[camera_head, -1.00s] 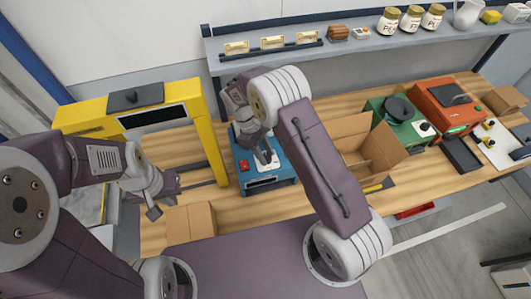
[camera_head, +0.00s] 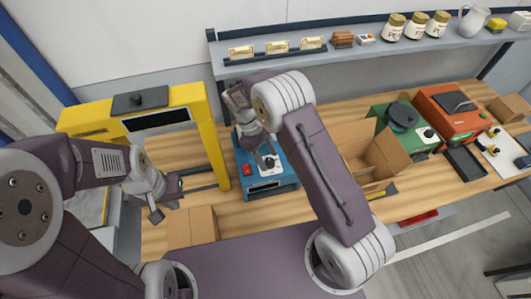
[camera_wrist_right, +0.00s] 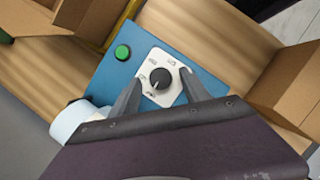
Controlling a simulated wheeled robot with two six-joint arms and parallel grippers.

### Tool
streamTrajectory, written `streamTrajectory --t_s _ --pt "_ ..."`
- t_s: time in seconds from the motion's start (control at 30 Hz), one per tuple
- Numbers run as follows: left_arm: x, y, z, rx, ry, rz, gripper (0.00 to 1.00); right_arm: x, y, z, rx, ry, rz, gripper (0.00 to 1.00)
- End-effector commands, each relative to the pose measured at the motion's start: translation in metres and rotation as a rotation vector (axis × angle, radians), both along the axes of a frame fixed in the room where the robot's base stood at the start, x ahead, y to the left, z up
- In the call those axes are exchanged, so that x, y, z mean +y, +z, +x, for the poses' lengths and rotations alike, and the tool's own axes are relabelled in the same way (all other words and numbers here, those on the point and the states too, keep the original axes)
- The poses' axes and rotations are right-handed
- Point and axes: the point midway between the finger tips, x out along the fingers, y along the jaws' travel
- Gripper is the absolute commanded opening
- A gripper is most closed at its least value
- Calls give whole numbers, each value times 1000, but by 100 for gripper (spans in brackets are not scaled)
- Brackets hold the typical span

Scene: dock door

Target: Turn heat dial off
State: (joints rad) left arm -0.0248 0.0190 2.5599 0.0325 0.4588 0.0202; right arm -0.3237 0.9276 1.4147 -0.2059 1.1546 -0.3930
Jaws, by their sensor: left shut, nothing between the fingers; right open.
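The heat dial (camera_wrist_right: 160,78) is a black round knob on a white marked plate (camera_wrist_right: 148,58), set in the top of a blue machine (camera_wrist_right: 108,76). A light pointer line seems to show on the knob; the labels are too small to read. In the head view the blue machine (camera_head: 270,185) stands mid-bench. My right gripper (camera_head: 266,160) is open over its white plate. In the right wrist view its two fingers (camera_wrist_right: 160,95) stand on either side of the knob; contact cannot be told. My left gripper (camera_head: 162,211) is shut and empty, left of the machine near an open cardboard box.
A green button (camera_wrist_right: 122,52) sits beside the dial plate. A yellow frame (camera_head: 212,140) stands left of the machine. Cardboard boxes (camera_head: 192,228) (camera_head: 365,160) stand on both sides. Green (camera_head: 418,138) and red (camera_head: 455,115) machines are further right.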

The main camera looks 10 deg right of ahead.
Motion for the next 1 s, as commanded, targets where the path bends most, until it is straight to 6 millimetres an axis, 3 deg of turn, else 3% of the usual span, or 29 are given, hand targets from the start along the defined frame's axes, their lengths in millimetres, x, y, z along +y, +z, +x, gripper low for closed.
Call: streamTrajectory --t_s 0.17,0.4,1.0 --pt "0 -18 0 0 0 0 0 12 32 12 -7 2 3 54" --pt "0 -23 0 0 0 0 0 23 69 21 -2 1 2 54" --pt "0 -29 0 0 0 0 0 19 70 23 -4 -12 2 54"
